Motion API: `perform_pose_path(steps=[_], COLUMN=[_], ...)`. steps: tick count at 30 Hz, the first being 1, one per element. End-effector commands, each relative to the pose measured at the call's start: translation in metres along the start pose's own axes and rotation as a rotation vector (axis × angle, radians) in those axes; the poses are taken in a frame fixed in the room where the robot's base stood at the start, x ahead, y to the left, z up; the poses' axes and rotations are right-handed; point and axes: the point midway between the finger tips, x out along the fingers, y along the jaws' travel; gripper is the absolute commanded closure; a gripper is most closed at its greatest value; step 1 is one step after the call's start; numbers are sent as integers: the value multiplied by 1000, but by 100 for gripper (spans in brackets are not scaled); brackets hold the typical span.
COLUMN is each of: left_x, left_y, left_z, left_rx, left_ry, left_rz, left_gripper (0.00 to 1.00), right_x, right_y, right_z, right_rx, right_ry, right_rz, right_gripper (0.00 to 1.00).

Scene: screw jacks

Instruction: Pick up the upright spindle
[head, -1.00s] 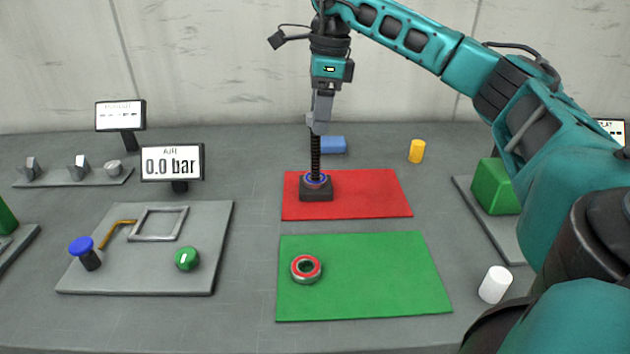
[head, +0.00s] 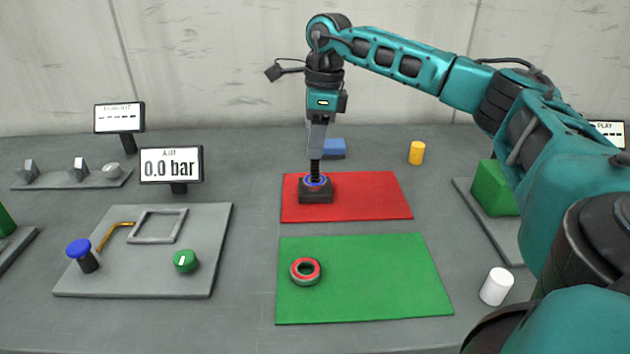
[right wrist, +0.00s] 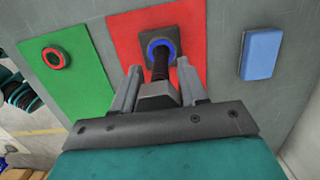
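The upright spindle (head: 315,171) is a dark threaded rod standing in a dark square base (head: 316,195) with a blue ring, on the red mat (head: 370,195). In the right wrist view the spindle (right wrist: 160,64) runs up between my fingers, and its wider grey head (right wrist: 158,92) lies between them. My right gripper (head: 317,157) points straight down over the spindle and hides its upper part in the head view. In the right wrist view the fingers of the gripper (right wrist: 159,70) are apart, on either side of the rod, with gaps showing. My left gripper is not in view.
A green mat (head: 400,285) in front carries a red-and-grey ring (head: 306,271). A blue block (head: 333,149) lies just behind the red mat, and a yellow cylinder (head: 416,152) stands behind right. A white cylinder (head: 496,286) stands front right. A grey panel (head: 190,275) lies left.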

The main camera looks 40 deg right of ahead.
Motion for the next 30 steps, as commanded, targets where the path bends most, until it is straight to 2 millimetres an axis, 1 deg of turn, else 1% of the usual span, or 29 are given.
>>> perform_pose_path(steps=[1,2,12,30], left_x=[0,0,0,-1], left_y=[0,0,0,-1], left_z=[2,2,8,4], left_rx=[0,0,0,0], left_ry=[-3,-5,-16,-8], left_rz=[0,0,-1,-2], left_gripper=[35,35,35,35], right_x=[0,0,0,0], right_y=[0,0,0,0], right_z=[0,0,0,0], right_rx=[0,-1,-1,-1], right_ry=[0,0,0,0], right_rz=[0,0,1,1], right_gripper=[65,68,100,100])
